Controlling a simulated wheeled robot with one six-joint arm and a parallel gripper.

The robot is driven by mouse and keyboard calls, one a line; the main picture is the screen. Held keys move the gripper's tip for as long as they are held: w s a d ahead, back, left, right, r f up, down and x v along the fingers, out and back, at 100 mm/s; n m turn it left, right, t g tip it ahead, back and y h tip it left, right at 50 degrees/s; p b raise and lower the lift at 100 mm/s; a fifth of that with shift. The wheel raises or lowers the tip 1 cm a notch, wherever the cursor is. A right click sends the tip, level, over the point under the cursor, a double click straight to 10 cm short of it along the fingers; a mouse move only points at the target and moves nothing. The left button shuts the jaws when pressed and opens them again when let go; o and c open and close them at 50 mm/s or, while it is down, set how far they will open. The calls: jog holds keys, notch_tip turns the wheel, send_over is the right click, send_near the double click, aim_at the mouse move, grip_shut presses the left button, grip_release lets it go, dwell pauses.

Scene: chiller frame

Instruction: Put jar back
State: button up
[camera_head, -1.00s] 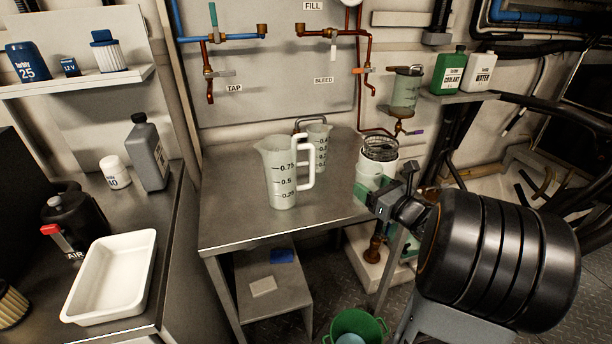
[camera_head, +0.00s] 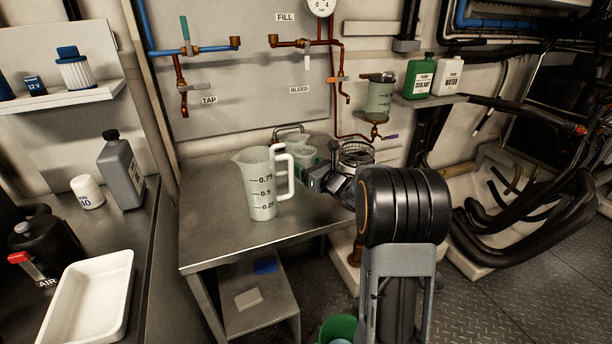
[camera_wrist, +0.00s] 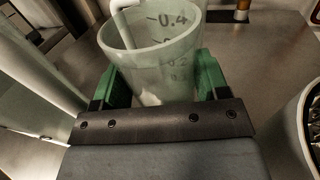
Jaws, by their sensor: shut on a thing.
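My gripper (camera_wrist: 158,78) has its two green finger pads closed on opposite sides of a small translucent graduated jug (camera_wrist: 160,50), marked 0.4 and 0.2. In the head view my gripper (camera_head: 306,158) is at the back of the steel bench, and the small jug (camera_head: 321,142) is partly hidden. I cannot tell whether it touches the bench. A larger graduated jug (camera_head: 262,185) with a white handle stands upright just left of my gripper.
A canister with a wire basket (camera_head: 356,153) is close right of my gripper, partly hidden by my arm. Green coolant (camera_head: 419,78) and white water (camera_head: 447,77) bottles stand on a shelf. A white tray (camera_head: 125,300) lies on the left counter. The bench's front left is clear.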

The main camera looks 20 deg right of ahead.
jog(key=shift+w+a+f, duration=0.15)
jog(key=shift+w, duration=0.25)
notch_tip(320, 180, down, 3)
jog(key=shift+f, duration=0.15)
jog(key=shift+s, duration=0.1)
jog(key=shift+f+b, duration=0.2)
jog(key=shift+b, duration=0.25)
jog(key=o, duration=1.1)
jog(key=shift+r+p, duration=0.2)
jog(key=shift+p, duration=0.1)
